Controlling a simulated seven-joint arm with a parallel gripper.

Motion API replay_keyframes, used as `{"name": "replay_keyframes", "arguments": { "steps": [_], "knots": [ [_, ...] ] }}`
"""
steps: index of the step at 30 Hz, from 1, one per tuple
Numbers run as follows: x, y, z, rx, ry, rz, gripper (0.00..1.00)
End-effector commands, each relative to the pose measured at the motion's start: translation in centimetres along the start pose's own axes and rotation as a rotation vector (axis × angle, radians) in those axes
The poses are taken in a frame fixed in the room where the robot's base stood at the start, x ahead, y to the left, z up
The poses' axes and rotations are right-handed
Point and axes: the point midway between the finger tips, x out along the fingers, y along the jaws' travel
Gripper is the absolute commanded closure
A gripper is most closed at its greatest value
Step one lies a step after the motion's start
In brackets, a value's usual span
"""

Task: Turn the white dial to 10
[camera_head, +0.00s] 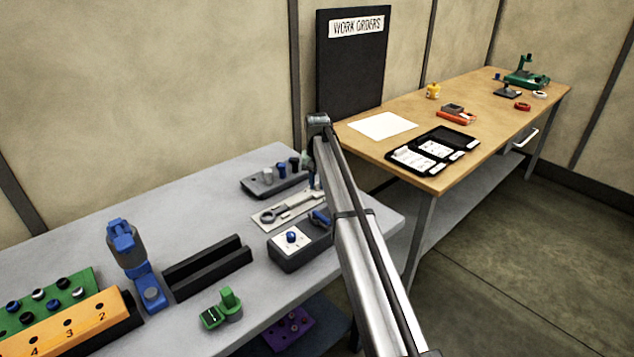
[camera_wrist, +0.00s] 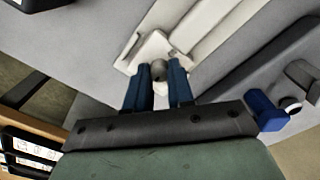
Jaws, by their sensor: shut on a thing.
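In the head view, a dark box (camera_head: 298,253) has a white square face (camera_head: 281,242) with a blue knob (camera_head: 292,236) on it; this appears to be the dial, but its marks are too small to read. My gripper (camera_wrist: 160,92) is not at this box; it is down at the end of a light tray (camera_head: 262,224) behind it. In the wrist view its two blue fingers are shut on a small grey round piece (camera_wrist: 159,70), beside a whitish plate (camera_wrist: 150,48). In the head view my arm partly hides the fingers.
A dark block with grey and blue pegs (camera_head: 275,181) stands just left of my gripper. A blue clamp (camera_head: 122,245), black channel (camera_head: 207,267) and green piece (camera_head: 222,308) stand nearer the front. A wooden table (camera_head: 470,110) is at the right.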

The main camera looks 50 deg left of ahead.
Motion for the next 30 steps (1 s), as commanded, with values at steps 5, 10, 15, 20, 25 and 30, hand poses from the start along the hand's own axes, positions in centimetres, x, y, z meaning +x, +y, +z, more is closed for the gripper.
{"name": "replay_keyframes", "arguments": {
  "steps": [5,10,15,20,25,30],
  "knots": [
    [-0.03,0.02,-0.01,0.063,0.000,0.000,1.00],
    [-0.03,0.02,-0.01,0.092,0.000,0.000,1.00],
    [-0.03,0.01,-0.02,0.098,0.000,0.000,1.00],
    [-0.03,0.01,-0.02,0.098,0.001,0.000,1.00],
    [-0.03,0.00,-0.01,0.097,0.000,0.000,0.72],
    [-0.02,0.00,-0.01,0.097,0.000,0.000,0.56]
  ]
}}
